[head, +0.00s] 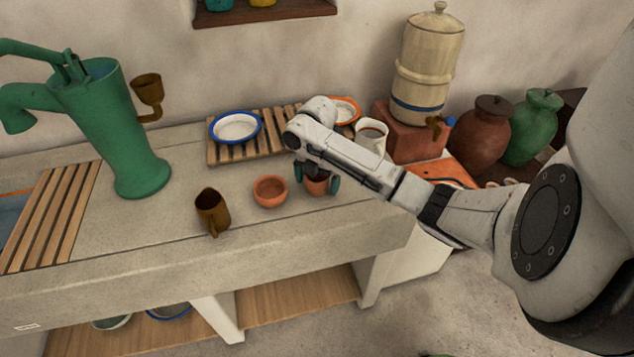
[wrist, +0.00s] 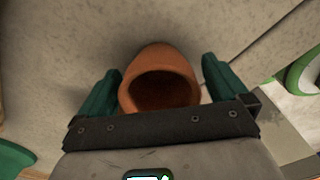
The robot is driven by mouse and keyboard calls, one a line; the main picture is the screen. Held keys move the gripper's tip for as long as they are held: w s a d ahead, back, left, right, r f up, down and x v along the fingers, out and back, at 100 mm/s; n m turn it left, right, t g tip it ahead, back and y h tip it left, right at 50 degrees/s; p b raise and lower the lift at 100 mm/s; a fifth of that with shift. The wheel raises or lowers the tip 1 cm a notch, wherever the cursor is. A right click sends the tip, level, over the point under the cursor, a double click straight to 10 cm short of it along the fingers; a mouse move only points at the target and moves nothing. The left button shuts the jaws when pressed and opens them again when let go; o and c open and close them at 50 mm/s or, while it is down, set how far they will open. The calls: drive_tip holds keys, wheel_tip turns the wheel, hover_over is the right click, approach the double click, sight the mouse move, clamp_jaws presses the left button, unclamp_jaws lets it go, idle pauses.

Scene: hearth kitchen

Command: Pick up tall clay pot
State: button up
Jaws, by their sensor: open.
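The tall clay pot (head: 317,186) is orange-brown and stands on the stone counter, partly hidden behind my gripper in the head view. In the wrist view the clay pot (wrist: 160,80) shows its dark open mouth, between my two green fingers. My gripper (head: 319,184) is open, pointing down at the pot with a finger on each side. In the wrist view my gripper (wrist: 160,85) has a visible gap between its right finger and the pot; the left finger is very close to the pot, and I cannot tell if it touches.
A low clay bowl (head: 270,191) stands just left of the pot, with a brown mug (head: 211,212) further left. A white mug (head: 371,136) and a slatted rack (head: 225,156) are behind. The counter's front edge (head: 150,265) is near.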

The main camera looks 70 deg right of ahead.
drive_tip(key=shift+c, duration=0.5)
drive_tip(key=c, duration=1)
drive_tip(key=shift+c, duration=0.3)
drive_tip(key=shift+r, duration=0.15)
